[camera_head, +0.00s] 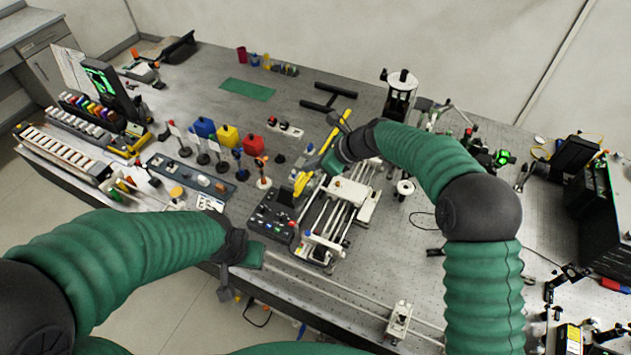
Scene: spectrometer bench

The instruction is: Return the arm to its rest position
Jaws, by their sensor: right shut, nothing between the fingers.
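My right arm comes in from the right, bends at a dark elbow, and reaches over the middle of the bench. My left arm comes in from the lower left. Its left gripper (225,289) points down at the bench's front edge; its fingers are too small to tell open from shut. The white rail instrument (350,192) on the bench is partly hidden by my right forearm and wrist.
A black control box (273,216) sits left of the rail instrument. Blue, yellow and red blocks (228,136) and several small posts stand farther left. A dark cylinder stand (401,92) is at the back. Black equipment (603,200) fills the right side.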

